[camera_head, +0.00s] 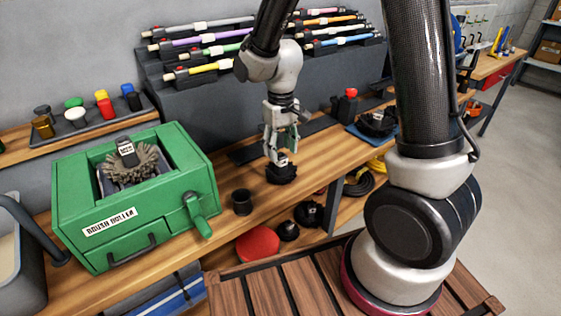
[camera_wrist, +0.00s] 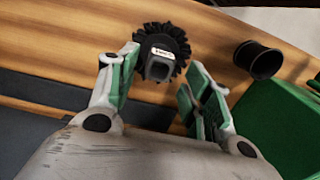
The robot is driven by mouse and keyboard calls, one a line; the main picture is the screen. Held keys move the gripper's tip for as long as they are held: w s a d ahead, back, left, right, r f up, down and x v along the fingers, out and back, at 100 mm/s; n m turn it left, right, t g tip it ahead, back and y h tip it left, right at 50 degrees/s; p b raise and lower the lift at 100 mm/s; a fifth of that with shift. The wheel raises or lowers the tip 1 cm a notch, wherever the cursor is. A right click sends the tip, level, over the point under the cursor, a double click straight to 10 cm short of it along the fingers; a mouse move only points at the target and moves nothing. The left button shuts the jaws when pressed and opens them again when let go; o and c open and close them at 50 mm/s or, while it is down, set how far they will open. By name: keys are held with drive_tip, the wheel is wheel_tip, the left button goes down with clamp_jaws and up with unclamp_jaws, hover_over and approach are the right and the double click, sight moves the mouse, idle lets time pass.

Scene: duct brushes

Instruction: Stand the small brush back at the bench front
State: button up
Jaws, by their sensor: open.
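The small brush (camera_wrist: 160,52) is a round black brush with a grey square socket and a white label. It stands on the wooden bench near its front edge, and it also shows in the head view (camera_head: 282,174). My gripper (camera_head: 282,155) is just above the brush, pointing down. In the wrist view my gripper (camera_wrist: 158,75) has its green-padded fingers spread apart with a gap between them. The brush lies beyond the fingertips, and no finger clearly touches it.
A green brush roller box (camera_head: 135,195) with a large brush in it stands at the left. A black cup (camera_head: 242,202) stands between it and my gripper, also in the wrist view (camera_wrist: 258,60). A dark strip (camera_head: 290,138) and a blue tray (camera_head: 372,132) lie behind and right.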

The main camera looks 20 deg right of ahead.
drive_tip(key=s+d+r+m+t, duration=0.1)
drive_tip(key=s+d+r, duration=0.3)
drive_tip(key=r, duration=0.4)
drive_tip(key=s+d+r+m+t, duration=0.1)
drive_tip(key=s+d+r, duration=0.2)
drive_tip(key=d+r, duration=0.35)
drive_tip(key=s+d+r+t, duration=0.1)
drive_tip(key=s+d+r, duration=0.1)
drive_tip(key=s, duration=0.4)
drive_tip(key=s+d+r+m+t, duration=0.1)
drive_tip(key=s+d+r, duration=0.1)
drive_tip(key=s+r, duration=0.2)
drive_tip(key=shift+s+d+m, duration=0.2)
drive_tip(key=shift+s+m, duration=0.1)
drive_tip(key=shift+s, duration=0.9)
